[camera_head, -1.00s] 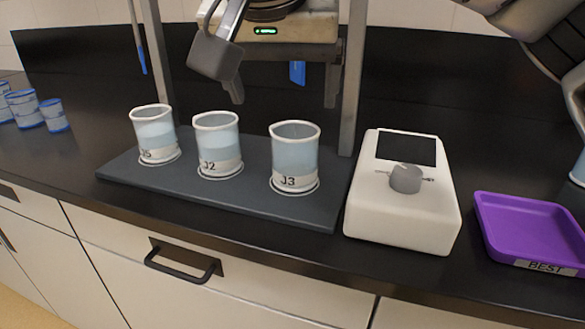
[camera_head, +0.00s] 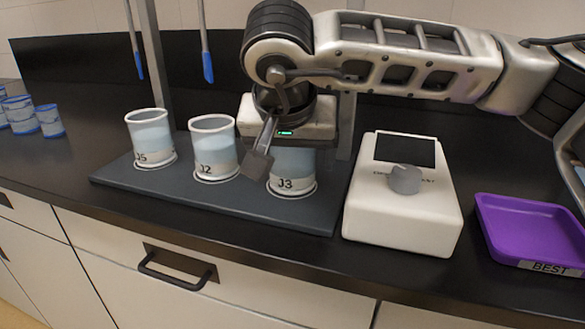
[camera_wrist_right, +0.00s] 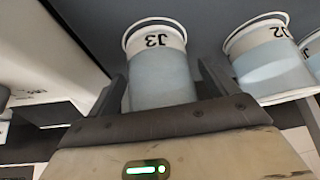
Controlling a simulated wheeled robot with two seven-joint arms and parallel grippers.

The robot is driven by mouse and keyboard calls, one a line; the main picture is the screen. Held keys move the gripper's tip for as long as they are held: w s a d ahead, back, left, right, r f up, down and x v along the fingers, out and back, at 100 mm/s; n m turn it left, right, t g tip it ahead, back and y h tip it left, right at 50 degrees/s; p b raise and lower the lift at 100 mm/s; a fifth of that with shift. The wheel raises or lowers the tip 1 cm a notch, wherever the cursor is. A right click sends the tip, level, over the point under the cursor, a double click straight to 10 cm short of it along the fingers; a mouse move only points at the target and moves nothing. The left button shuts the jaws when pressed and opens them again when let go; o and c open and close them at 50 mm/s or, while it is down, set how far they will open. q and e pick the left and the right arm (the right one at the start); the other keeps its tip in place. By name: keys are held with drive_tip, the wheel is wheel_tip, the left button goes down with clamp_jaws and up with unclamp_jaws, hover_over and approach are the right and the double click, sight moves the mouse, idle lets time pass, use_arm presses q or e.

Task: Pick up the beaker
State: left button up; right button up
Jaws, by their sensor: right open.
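The beaker labelled J3 (camera_head: 297,164) stands upright on the dark grey mat (camera_head: 240,205), with pale blue liquid in it. My right gripper (camera_head: 288,140) is over it and hides its rim and upper part in the head view. In the right wrist view, J3 (camera_wrist_right: 160,78) is between the two fingers of the right gripper (camera_wrist_right: 162,88), which are open on either side of it. Whether a finger touches the glass is hard to tell. Beakers J2 (camera_head: 213,150) and J5 (camera_head: 151,140) stand to the left. My left gripper is not in view.
A white device with a dial (camera_head: 402,205) stands right of the mat. A purple tray (camera_head: 530,232) labelled BEST lies farther right. Several small blue-rimmed beakers (camera_head: 50,120) are at far left. Blue-tipped taps (camera_head: 208,70) hang behind the mat.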

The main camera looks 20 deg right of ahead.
drive_tip(key=c, duration=1.2)
drive_tip(key=shift+r, duration=0.15)
